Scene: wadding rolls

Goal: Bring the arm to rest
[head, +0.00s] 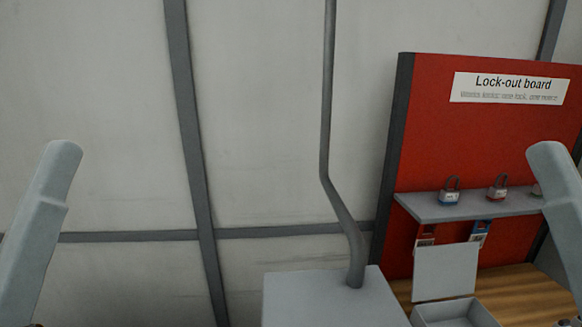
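A pale grey link of my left arm (42,225) stands at the left edge, leaning to the right at its top. A matching link of my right arm (563,215) stands at the right edge, leaning to the left at its top. Both arms run out of the bottom or side of the head view. Neither gripper shows, so I cannot see their fingers or whether they hold anything.
A red lock-out board (440,140) stands at the right. Its grey shelf (470,204) carries padlocks, with tags hanging below. An open grey box (455,313) sits on a wooden surface (525,290). A bent pipe (328,110) meets a grey block (320,298) at bottom centre.

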